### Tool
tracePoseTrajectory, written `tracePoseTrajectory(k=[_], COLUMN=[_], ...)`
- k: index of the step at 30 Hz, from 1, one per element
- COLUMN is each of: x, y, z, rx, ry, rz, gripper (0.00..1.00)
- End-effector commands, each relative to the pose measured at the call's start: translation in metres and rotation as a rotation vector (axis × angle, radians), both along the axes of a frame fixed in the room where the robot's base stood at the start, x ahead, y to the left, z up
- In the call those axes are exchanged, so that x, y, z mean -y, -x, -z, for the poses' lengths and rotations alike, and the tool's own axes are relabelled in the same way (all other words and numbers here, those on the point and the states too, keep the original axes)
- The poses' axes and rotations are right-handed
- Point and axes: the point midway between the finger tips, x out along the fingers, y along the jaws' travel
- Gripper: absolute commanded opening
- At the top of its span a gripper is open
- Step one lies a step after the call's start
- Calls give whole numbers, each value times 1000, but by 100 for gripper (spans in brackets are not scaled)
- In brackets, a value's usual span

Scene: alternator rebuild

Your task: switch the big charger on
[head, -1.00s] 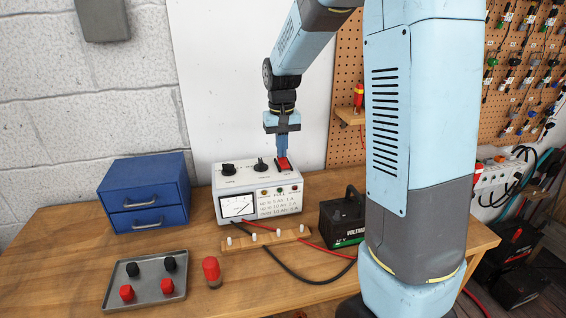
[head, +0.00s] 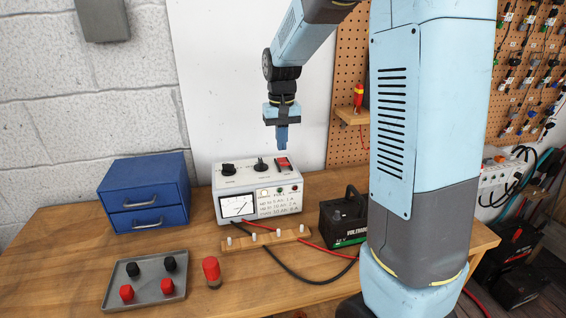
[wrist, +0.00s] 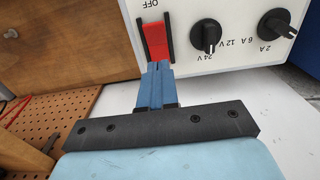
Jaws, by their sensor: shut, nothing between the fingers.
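The big charger (head: 228,181) is a white-grey box on the bench with a front meter (head: 237,206), small lamps, two black knobs and a red rocker switch (head: 283,163) on top. The wrist view shows the rocker (wrist: 158,41) in its black frame, with an upside-down "OFF" label beside one end. My gripper (head: 282,148) is shut and empty, pointing down just above the rocker and apart from it. In the wrist view its blue fingers (wrist: 158,66) overlap the rocker's near end, hiding it. I cannot tell which way the rocker is tilted.
A black battery (head: 343,218) stands right of the charger, and a wooden peg strip (head: 264,239) with cables lies in front. A blue drawer box (head: 145,190) stands left. A grey tray (head: 146,291) of caps and a loose red cap (head: 212,272) are in front.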

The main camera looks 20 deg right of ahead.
Motion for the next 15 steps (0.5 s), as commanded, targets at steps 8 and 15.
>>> tracePoseTrajectory(k=[8,15], x=[0,0], y=[0,0], z=[-19,-34], rx=[2,1], ry=[0,0], rz=[0,0], gripper=[0,0])
